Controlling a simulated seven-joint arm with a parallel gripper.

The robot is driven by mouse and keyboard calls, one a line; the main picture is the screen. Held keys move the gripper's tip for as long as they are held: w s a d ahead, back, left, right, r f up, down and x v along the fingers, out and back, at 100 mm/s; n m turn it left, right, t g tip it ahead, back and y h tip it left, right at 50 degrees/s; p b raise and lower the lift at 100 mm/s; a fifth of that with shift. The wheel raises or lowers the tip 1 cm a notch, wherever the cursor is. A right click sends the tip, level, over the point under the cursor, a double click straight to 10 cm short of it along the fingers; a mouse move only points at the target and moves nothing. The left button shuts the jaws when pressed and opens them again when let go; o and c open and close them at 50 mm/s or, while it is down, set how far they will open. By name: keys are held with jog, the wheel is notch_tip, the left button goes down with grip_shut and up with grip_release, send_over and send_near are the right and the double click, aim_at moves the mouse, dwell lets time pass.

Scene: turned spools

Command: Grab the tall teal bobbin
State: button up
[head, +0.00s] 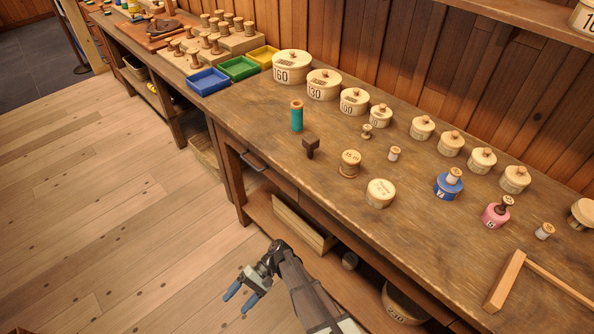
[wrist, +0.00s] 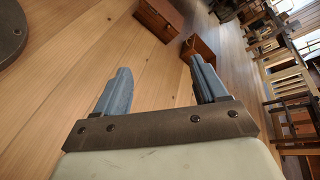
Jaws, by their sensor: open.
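The tall teal bobbin (head: 297,117) stands upright on the workbench (head: 330,215), towards its left part. It has a teal wound middle and a pale wooden top. My gripper (head: 241,291) is in front of the bench, over the floor, well apart from the bobbin and lower in the picture. Its two blue-grey fingers are spread and empty. In the wrist view my gripper (wrist: 159,88) shows both fingers apart with wooden floor beyond them. The bobbin does not show in the wrist view.
A dark wooden block-like piece (head: 311,146) stands just right of the bobbin. Numbered round boxes (head: 292,66) line the back. Blue (head: 208,82), green and yellow trays sit left.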

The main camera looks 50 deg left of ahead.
jog(key=w+a+r+n+t+y, duration=0.25)
jog(key=w+a+r, duration=0.45)
jog(key=a+r, duration=0.4)
jog(key=w+a+r+n+t+y, duration=0.2)
jog(key=w+a+r+n+t, duration=0.15)
jog(key=w+a+r, duration=0.55)
notch_tip(320, 180, up, 31)
jog(key=n+t, duration=0.2)
jog(key=t, duration=0.6)
send_over(295, 114)
jog(key=w+d, duration=0.2)
jog(key=d, duration=0.1)
jog(key=x, duration=1.3)
jog(key=shift+s+f, duration=0.2)
jog(key=shift+f, duration=0.1)
jog(key=c, duration=1.1)
